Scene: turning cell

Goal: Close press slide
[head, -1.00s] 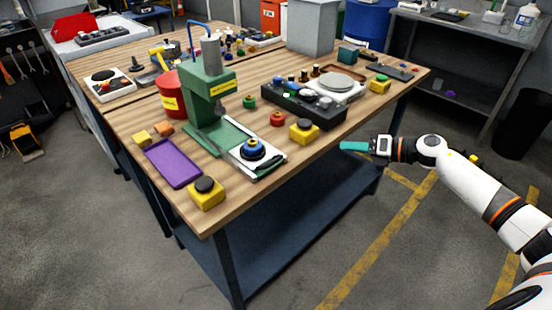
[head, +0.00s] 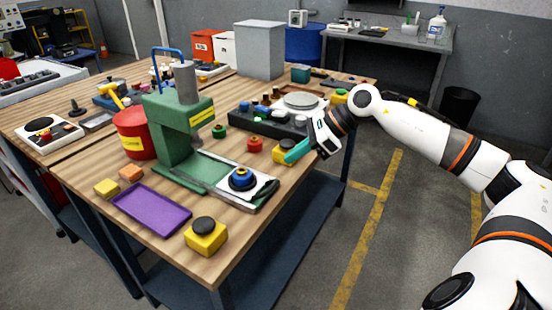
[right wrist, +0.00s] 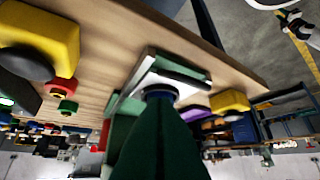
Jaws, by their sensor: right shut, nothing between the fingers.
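The green press (head: 172,135) stands on the wooden table. Its pale metal slide (head: 223,187) sticks out toward the table's front edge. A blue knob-like part on a dark base (head: 242,178) sits on the slide, and a dark handle (head: 265,190) lies at its outer end. My right gripper (head: 290,155) is shut and empty, above the table near a yellow button box, to the right of the slide and apart from it. In the right wrist view, the shut green fingers (right wrist: 160,110) point toward the slide (right wrist: 150,78) and hide part of the blue part. My left gripper is out of view.
Yellow button boxes (head: 206,236) stand near the front edge. A purple tray (head: 150,208) lies left of the slide, a red bin (head: 133,134) behind it. A red button (head: 255,144) and a black control box (head: 262,122) stand right of the press.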

